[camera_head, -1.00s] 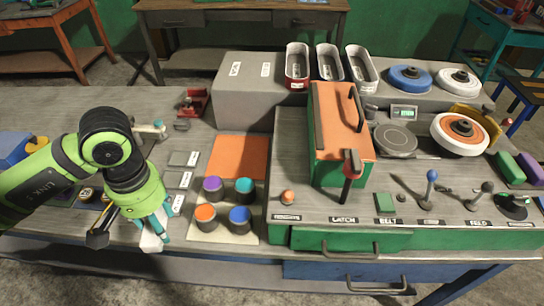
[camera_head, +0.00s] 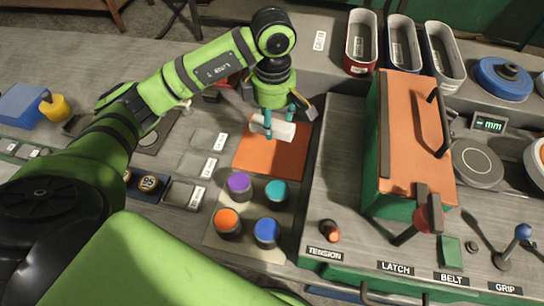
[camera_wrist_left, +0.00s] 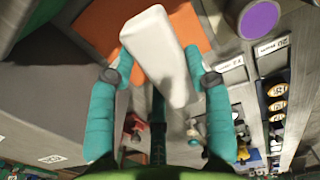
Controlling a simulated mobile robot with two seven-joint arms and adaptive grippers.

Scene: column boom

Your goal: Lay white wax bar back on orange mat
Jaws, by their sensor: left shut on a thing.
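The white wax bar (camera_head: 273,127) is between the teal fingers of my left gripper (camera_head: 280,122), over the upper part of the orange mat (camera_head: 268,158). In the left wrist view the bar (camera_wrist_left: 158,50) sits lengthwise between the two fingertips (camera_wrist_left: 160,75), with the orange mat (camera_wrist_left: 185,22) behind it. The gripper is shut on the bar. I cannot tell whether the bar touches the mat. My right gripper is not in view.
Several coloured round pots, one of them purple (camera_head: 239,184), stand just in front of the mat. A green box with an orange lid (camera_head: 412,130) stands to the right.

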